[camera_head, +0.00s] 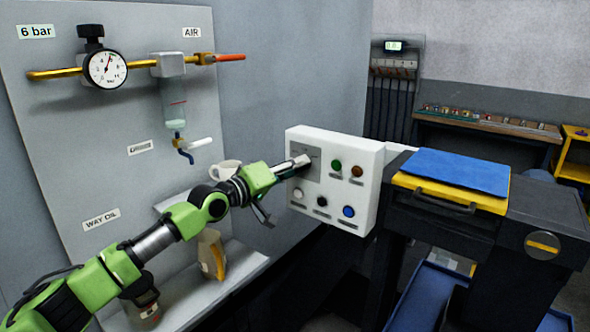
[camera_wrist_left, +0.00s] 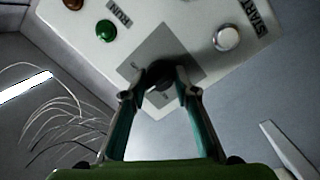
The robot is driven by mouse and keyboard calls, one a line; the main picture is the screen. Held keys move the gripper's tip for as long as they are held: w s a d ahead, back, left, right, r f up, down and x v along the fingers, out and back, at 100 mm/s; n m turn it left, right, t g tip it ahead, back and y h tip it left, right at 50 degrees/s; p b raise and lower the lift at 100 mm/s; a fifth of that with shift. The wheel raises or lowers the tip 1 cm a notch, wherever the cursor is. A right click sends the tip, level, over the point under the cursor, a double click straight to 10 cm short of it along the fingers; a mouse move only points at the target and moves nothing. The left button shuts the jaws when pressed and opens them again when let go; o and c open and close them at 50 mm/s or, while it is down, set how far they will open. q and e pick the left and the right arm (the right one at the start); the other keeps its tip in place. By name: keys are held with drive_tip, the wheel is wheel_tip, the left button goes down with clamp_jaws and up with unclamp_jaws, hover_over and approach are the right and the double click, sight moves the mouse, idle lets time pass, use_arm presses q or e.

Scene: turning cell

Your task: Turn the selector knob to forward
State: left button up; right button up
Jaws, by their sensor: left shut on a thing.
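The white control box (camera_head: 362,158) stands in the middle of the head view, with a grey selector plate (camera_head: 312,172) at its upper left. My left gripper (camera_head: 298,162) reaches that plate from the left. In the left wrist view my left gripper (camera_wrist_left: 162,90) is shut on the dark selector knob (camera_wrist_left: 163,72), one finger on each side. The knob sits on the grey plate (camera_wrist_left: 190,55). Its pointer is hidden by the fingers, and the plate's marks are too small to read. My right gripper is not in view.
The box also carries a green button (camera_head: 337,164), a brown-orange one (camera_head: 357,171), a blue one (camera_head: 348,211), a black one (camera_head: 322,201) and a white one (camera_head: 298,194). A blue-topped cart (camera_head: 460,170) is at right.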

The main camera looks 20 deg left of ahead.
use_arm(q)
drive_tip(key=shift+m+g+y+p, duration=0.3)
drive_tip(key=shift+m+y+p, duration=0.15)
drive_tip(key=shift+m, duration=3.85)
drive_tip(key=shift+f, duration=0.1)
drive_tip(key=o, duration=1.1)
drive_tip(key=shift+s+a, duration=0.1)
drive_tip(key=shift+v, duration=5.85)
